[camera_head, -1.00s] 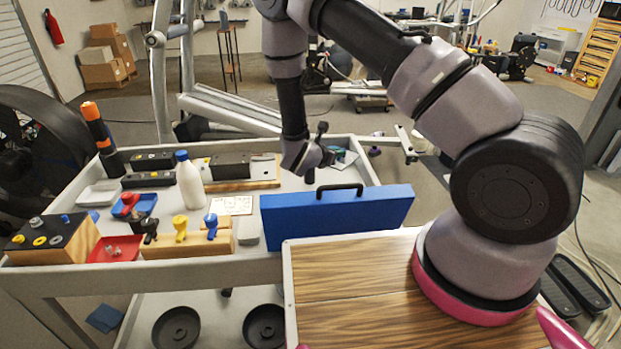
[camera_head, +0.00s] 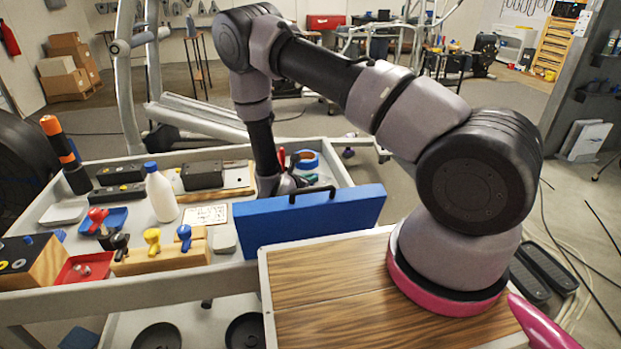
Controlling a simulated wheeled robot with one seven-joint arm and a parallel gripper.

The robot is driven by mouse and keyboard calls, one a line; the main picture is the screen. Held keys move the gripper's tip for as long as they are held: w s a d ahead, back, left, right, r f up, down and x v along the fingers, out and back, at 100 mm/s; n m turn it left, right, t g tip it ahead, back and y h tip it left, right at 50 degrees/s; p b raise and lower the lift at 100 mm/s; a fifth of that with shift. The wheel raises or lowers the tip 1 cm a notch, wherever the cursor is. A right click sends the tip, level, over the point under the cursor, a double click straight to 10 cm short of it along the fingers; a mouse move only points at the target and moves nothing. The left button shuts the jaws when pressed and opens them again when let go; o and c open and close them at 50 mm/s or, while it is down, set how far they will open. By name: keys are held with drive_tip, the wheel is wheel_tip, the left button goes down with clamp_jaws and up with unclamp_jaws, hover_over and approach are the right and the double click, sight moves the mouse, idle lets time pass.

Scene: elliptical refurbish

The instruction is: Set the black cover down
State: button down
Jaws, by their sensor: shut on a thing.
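My gripper (camera_head: 284,186) is at the end of my lowered arm, low over the right part of the cart top, behind the blue case (camera_head: 310,219). The case hides its fingertips and most of what it holds, so the black cover cannot be made out clearly and I cannot tell whether it touches the cart top. My gripper is shut on it.
Small valves and a red tray (camera_head: 84,268) fill the front left.

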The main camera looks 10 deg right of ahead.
drive_tip(key=c, duration=0.9)
unclamp_jaws()
